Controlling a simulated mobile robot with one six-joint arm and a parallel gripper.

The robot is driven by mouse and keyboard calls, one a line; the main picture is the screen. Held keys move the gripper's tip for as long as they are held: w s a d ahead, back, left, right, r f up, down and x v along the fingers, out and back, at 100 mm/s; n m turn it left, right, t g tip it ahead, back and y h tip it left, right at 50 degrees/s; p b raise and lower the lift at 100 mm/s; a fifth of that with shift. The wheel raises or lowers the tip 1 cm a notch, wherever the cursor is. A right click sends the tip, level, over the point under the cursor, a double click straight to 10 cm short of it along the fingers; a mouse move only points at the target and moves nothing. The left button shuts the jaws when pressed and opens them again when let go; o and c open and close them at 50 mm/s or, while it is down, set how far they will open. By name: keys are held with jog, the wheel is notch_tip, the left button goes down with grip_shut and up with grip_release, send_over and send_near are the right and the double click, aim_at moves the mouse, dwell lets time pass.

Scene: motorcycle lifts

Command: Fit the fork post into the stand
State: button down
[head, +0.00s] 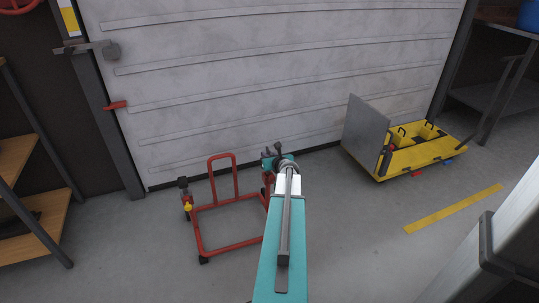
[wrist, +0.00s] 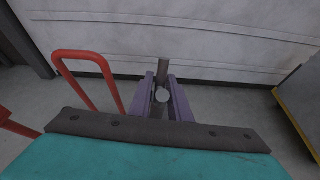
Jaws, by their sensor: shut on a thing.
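The red tubular stand (head: 230,246) is on the floor in front of the door, with an upright hoop at its back. The hoop also shows at left in the wrist view (wrist: 85,55). A fork post with a dark top and yellow knob (head: 186,200) is upright at the stand's left side. My gripper (wrist: 162,92) has its purple fingers shut on a grey post (wrist: 163,70), which looks roughly upright. In the head view my arm covers the stand's right side and most of the held post. I cannot tell whether the post's lower end is in the stand.
A yellow cart (head: 425,155) with a grey panel stands to the right. A wooden shelf (head: 30,155) is at the left, and a large pale door (head: 270,80) closes off the back. Floor is clear between the stand and the cart.

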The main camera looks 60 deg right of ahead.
jog(key=shift+f+b, duration=1.3)
jog(key=shift+f, duration=0.65)
dwell(1.1)
jog(key=c, duration=1.6)
grip_release()
jog(key=shift+o, duration=0.2)
jog(key=shift+p+v, duration=1.55)
jog(key=shift+v, duration=5.35)
